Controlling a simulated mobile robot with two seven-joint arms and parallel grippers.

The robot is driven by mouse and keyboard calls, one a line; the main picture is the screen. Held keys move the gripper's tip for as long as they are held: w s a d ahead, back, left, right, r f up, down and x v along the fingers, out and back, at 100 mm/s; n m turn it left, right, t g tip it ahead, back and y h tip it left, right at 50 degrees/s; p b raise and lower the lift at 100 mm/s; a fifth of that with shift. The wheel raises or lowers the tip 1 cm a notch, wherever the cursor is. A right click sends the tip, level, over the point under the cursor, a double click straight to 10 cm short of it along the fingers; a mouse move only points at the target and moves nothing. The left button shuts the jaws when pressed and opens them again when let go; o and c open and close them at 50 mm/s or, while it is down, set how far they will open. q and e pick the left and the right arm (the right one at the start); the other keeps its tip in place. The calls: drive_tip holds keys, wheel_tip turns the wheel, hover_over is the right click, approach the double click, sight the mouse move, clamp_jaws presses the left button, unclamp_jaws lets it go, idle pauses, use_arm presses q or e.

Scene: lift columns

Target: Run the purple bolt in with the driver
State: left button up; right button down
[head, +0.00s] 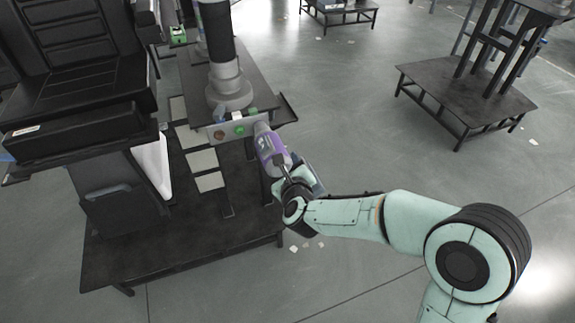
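A purple and grey tool that looks like the driver (268,148) is at the front right corner of the lift column's control panel, its grey end pointing up and left. My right gripper (287,172) is at the lower end of the driver and appears shut on it; the fingers are largely hidden behind the wrist. I cannot make out the purple bolt; it may be hidden behind the driver or too small to tell. My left gripper is not in view.
The control panel (238,129) with a green button stands in front of a grey lift column (227,85) on a dark table. A black padded seat (75,60) stands left. A dark bench (465,95) stands back right. Open floor lies between.

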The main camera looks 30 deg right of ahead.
drive_tip(key=shift+r, duration=0.15)
drive_tip(key=shift+s+a+b, duration=0.15)
drive_tip(key=shift+s+a, duration=0.05)
drive_tip(key=shift+s, duration=0.6)
drive_tip(key=shift+s+a+b, duration=0.2)
drive_tip(key=shift+s, duration=0.6)
drive_tip(key=shift+s+a+b, duration=0.15)
drive_tip(key=shift+s+a, duration=0.05)
drive_tip(key=shift+s, duration=0.6)
drive_tip(key=shift+s+a+b, duration=0.15)
drive_tip(key=shift+s+a, duration=0.1)
drive_tip(key=shift+s, duration=0.75)
drive_tip(key=shift+s+a+b, duration=0.15)
drive_tip(key=shift+s+a, duration=0.1)
drive_tip(key=shift+s, duration=0.7)
